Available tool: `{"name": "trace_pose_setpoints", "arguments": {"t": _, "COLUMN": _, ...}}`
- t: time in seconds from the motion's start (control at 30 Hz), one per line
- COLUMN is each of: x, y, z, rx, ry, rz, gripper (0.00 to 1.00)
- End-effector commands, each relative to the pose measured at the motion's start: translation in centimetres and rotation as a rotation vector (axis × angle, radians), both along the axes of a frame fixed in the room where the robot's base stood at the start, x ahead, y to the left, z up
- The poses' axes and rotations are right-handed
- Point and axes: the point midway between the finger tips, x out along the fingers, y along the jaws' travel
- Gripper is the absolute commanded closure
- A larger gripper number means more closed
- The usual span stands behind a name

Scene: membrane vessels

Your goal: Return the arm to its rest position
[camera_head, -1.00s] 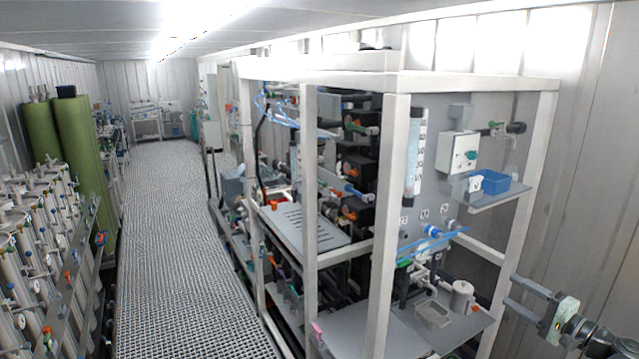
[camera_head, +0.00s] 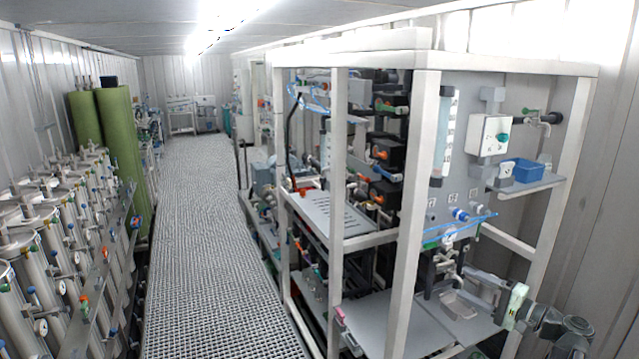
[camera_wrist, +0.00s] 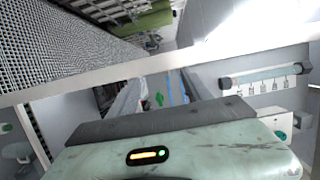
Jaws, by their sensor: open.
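My gripper (camera_head: 456,284) is at the lower right of the head view, in front of the rack's lower grey shelf. Its two grey fingers point left and are apart, with nothing seen between them. The pale green gripper body fills the bottom of the wrist view, and the open fingers (camera_wrist: 163,88) reach away from it. A green item and blue lines show behind the gap between them. My arm is still extended out beside the rack, and its lower part is out of frame.
The white-framed rack (camera_head: 407,200) stands close to my gripper. A blue bin (camera_head: 524,171) sits on its right-hand shelf. Membrane vessels (camera_head: 70,235) line the left side. The grated walkway (camera_head: 195,230) between is clear. A plain wall is at the right.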

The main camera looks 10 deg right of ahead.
Motion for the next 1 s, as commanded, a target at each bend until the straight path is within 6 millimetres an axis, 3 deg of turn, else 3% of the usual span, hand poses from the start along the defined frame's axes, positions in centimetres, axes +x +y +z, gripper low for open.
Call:
{"name": "trace_pose_setpoints", "arguments": {"t": 0.03, "x": 1.4, "y": 2.7, "z": -2.1, "rx": -0.008, "ry": 0.010, "rz": 0.046, "gripper": 0.43}}
{"name": "trace_pose_setpoints", "arguments": {"t": 0.17, "x": 4.6, "y": 11.2, "z": -6.9, "rx": -0.061, "ry": 0.065, "rz": 0.188, "gripper": 0.43}}
{"name": "trace_pose_setpoints", "arguments": {"t": 0.2, "x": 5.4, "y": 14.2, "z": -8.8, "rx": -0.087, "ry": 0.090, "rz": 0.238, "gripper": 0.43}}
{"name": "trace_pose_setpoints", "arguments": {"t": 0.3, "x": 6.5, "y": 21.6, "z": -13.6, "rx": -0.171, "ry": 0.158, "rz": 0.364, "gripper": 0.43}}
{"name": "trace_pose_setpoints", "arguments": {"t": 0.5, "x": 5.3, "y": 35.0, "z": -24.5, "rx": -0.421, "ry": 0.307, "rz": 0.613, "gripper": 0.43}}
{"name": "trace_pose_setpoints", "arguments": {"t": 0.6, "x": 3.4, "y": 39.9, "z": -30.0, "rx": -0.585, "ry": 0.383, "rz": 0.725, "gripper": 0.43}}
{"name": "trace_pose_setpoints", "arguments": {"t": 0.7, "x": 0.9, "y": 43.2, "z": -35.5, "rx": -0.788, "ry": 0.464, "rz": 0.821, "gripper": 0.43}}
{"name": "trace_pose_setpoints", "arguments": {"t": 0.77, "x": -0.6, "y": 43.6, "z": -38.4, "rx": -0.932, "ry": 0.520, "rz": 0.863, "gripper": 0.43}}
{"name": "trace_pose_setpoints", "arguments": {"t": 0.83, "x": -1.7, "y": 42.4, "z": -40.3, "rx": -1.080, "ry": 0.584, "rz": 0.877, "gripper": 0.43}}
{"name": "trace_pose_setpoints", "arguments": {"t": 1.0, "x": -2.9, "y": 36.2, "z": -41.3, "rx": -1.321, "ry": 0.735, "rz": 0.832, "gripper": 0.43}}
